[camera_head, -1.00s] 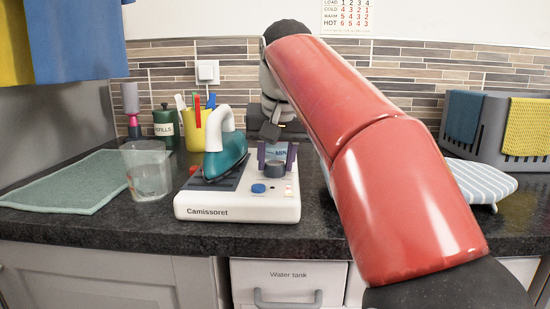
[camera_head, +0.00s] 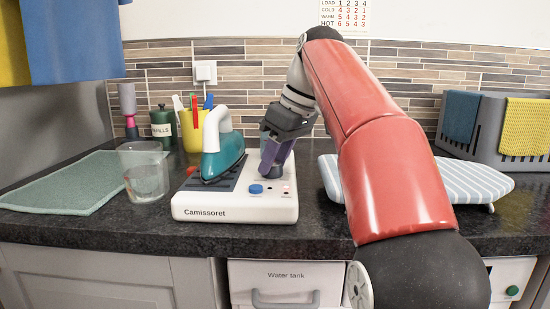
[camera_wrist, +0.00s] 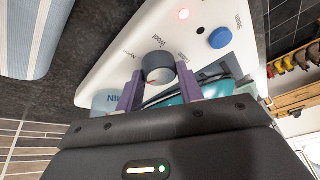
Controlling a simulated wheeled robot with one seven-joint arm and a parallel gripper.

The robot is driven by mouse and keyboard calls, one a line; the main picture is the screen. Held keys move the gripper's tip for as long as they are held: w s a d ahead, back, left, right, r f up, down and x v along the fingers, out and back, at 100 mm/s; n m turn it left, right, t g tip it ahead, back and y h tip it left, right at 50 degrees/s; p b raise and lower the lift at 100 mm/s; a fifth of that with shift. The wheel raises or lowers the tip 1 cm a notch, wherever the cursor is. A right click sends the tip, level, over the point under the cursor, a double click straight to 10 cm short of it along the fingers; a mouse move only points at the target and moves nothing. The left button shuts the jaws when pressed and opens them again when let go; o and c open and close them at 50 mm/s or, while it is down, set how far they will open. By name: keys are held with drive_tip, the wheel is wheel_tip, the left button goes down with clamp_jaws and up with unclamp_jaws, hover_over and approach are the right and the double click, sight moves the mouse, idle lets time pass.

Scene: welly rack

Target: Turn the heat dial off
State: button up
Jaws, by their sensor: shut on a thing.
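The heat dial (camera_wrist: 157,66) is a dark round knob on the white Camissoret steam-iron base (camera_head: 235,209). In the wrist view, labels such as "Wool" and "Nylon" surround it; I cannot clearly read which setting it points to. My gripper (camera_wrist: 160,84) has its purple fingers on either side of the dial, shut on it. In the head view my gripper (camera_head: 273,160) reaches down onto the base's right part, and its fingers largely hide the dial. A red light (camera_wrist: 183,14) glows on the panel.
A teal iron (camera_head: 222,156) rests on the base, left of my gripper. A blue button (camera_head: 256,189) sits in front of the dial. A clear jug (camera_head: 146,174) stands at left, and a striped ironing board (camera_head: 440,178) lies at right.

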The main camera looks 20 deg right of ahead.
drive_tip(key=shift+w+n+g+y, duration=0.1)
drive_tip(key=shift+n+g+y, duration=0.4)
drive_tip(key=shift+n, duration=1.4)
drive_tip(key=shift+f+g, duration=0.1)
drive_tip(key=shift+g, duration=0.2)
drive_tip(key=o, duration=1)
